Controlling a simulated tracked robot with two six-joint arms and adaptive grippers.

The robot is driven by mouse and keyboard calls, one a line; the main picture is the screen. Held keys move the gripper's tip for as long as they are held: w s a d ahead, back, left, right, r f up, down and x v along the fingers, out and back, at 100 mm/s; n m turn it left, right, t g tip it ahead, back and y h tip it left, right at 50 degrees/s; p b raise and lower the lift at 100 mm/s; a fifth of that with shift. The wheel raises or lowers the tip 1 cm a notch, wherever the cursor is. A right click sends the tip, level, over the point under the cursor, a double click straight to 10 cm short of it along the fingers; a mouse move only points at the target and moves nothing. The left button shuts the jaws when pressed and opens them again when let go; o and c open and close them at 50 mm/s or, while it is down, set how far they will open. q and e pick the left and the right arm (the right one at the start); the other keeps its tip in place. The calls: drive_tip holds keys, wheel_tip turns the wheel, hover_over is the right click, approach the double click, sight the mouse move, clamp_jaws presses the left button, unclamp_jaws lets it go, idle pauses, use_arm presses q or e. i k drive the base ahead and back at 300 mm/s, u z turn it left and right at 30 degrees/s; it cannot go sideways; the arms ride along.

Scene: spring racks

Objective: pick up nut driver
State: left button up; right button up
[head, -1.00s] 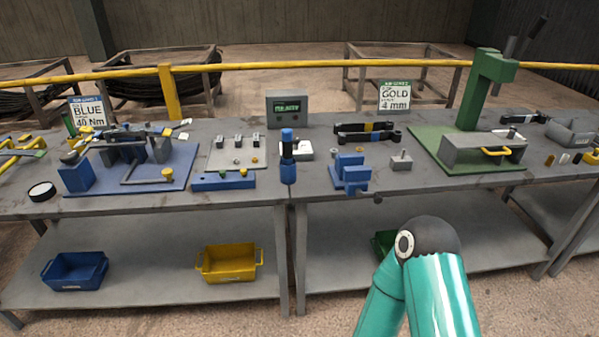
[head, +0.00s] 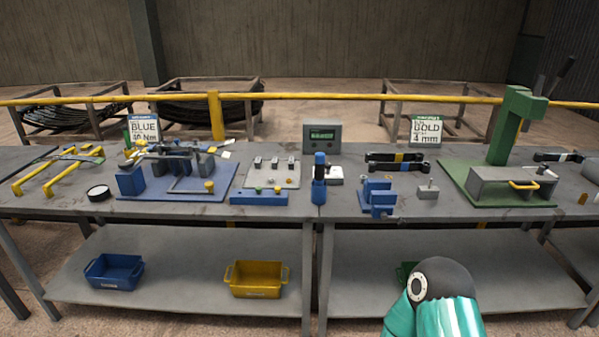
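An upright tool with a blue handle (head: 319,168) stands at the front middle of the workbench in the head view, and it looks like the nut driver. It has a blue top, a darker middle and a blue lower part. Its tip and how it is held upright are too small to tell. Neither of my grippers shows. Only a teal link and dark joint of one of my arms show at the bottom right, below the bench top and apart from the tool.
A grey display box (head: 322,137) stands behind the tool. A blue block fixture (head: 378,196) is to its right and a blue strip with buttons (head: 259,198) to its left. A green press (head: 512,125) stands further right. Blue (head: 114,271) and yellow (head: 257,279) bins sit on the lower shelf.

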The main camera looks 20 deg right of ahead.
sight(319, 163)
drive_tip(key=u, duration=0.2)
drive_tip(key=i, duration=1.65)
drive_tip(key=z, duration=0.75)
drive_tip(key=k, duration=0.75)
drive_tip(key=z, duration=0.2)
drive_tip(key=i, duration=0.8)
drive_tip(key=u, duration=0.05)
